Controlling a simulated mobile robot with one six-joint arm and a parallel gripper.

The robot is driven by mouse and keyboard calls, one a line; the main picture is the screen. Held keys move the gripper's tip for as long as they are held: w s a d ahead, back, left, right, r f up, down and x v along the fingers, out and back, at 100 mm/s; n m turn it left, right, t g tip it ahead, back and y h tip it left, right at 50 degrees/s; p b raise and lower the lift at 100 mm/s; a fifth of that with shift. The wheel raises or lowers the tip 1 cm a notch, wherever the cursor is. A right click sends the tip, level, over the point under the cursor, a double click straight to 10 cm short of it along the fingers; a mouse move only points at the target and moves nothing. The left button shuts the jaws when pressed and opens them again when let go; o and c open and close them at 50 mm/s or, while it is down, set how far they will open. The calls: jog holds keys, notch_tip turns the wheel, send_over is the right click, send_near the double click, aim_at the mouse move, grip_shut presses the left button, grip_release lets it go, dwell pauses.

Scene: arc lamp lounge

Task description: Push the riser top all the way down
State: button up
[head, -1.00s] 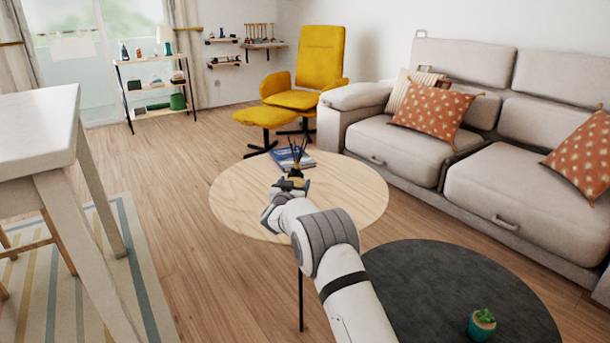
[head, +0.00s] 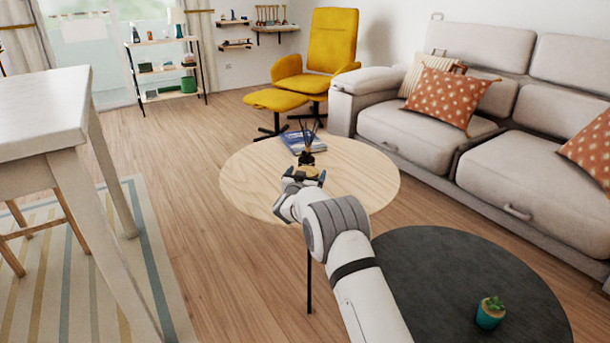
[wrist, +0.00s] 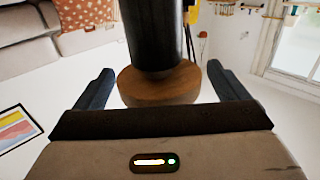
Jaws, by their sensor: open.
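In the wrist view a round wooden disc (wrist: 158,92) sits at the end of a thick dark cylinder (wrist: 154,35); it looks like the riser top on its column. My gripper (wrist: 160,88) is open, one dark finger on each side of the disc with a gap at both sides. The palm edge hides part of the disc, and I cannot tell whether it touches. In the head view my gripper (head: 304,177) is over the round wooden coffee table (head: 370,185), by a small dark object with thin sticks (head: 307,158). The riser's height is not clear there.
A book (head: 303,142) lies on the coffee table. A dark round table (head: 450,290) with a potted cactus (head: 491,311) is at front right. A grey sofa (head: 540,165) stands right, a yellow chair (head: 333,45) behind, a white table (head: 40,105) left.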

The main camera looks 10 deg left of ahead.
jog(key=shift+s+a+r+p, duration=0.15)
jog(key=shift+s+p, duration=0.15)
jog(key=shift+s, duration=0.3)
jog(key=s+p, duration=0.2)
jog(key=s, duration=0.4)
jog(key=shift+s+a+f, duration=0.2)
jog(key=shift+s+a, duration=0.05)
jog(key=shift+a, duration=0.2)
